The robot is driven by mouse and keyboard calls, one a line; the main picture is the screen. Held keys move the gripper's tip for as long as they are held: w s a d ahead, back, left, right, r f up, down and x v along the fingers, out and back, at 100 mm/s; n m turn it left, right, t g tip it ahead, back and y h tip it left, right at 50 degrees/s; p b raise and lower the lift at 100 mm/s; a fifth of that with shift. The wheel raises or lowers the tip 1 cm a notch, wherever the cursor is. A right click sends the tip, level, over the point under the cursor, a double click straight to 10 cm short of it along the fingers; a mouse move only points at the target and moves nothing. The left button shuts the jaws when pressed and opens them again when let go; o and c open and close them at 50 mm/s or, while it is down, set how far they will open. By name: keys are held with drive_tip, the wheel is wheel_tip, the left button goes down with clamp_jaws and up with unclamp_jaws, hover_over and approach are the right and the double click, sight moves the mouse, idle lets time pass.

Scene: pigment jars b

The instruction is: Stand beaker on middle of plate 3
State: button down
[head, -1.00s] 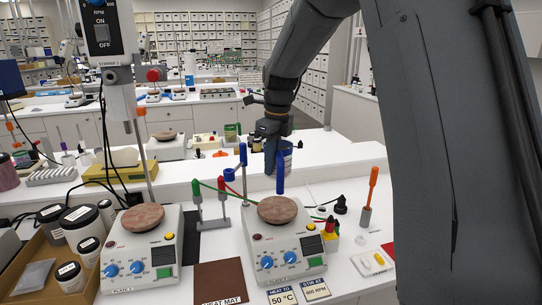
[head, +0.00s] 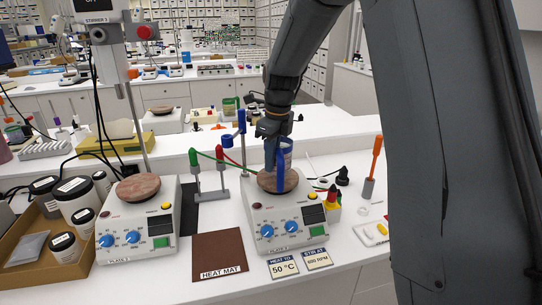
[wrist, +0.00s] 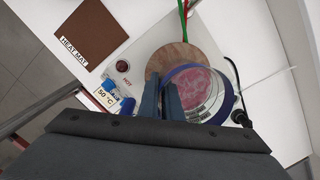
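The beaker (head: 286,150) is clear with a blue edge, and pinkish contents show inside it in the wrist view (wrist: 204,88). My gripper (head: 276,170) is shut on the beaker's near wall, with its blue-grey fingers (wrist: 162,86) at the rim. The beaker looks upright over the round brown top of the right hot plate (head: 266,184). In the wrist view it lies off-centre to the right of that brown top (wrist: 166,58). Whether its base touches the top is hidden. The plate's number label is too small to read surely.
Another hot plate (head: 138,189) stands at left beside a box of jars (head: 40,255). A brown heat mat (head: 218,250) lies in front. Red and green leads on a stand (head: 221,170) and a blue clamp rod (head: 241,125) are close behind; small bottles (head: 331,200) stand at right.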

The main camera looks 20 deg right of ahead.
drive_tip(key=shift+f, duration=0.4)
drive_tip(key=shift+f, duration=0.6)
idle(0.3)
drive_tip(key=c, duration=1.9)
unclamp_jaws()
drive_tip(key=shift+o, duration=0.2)
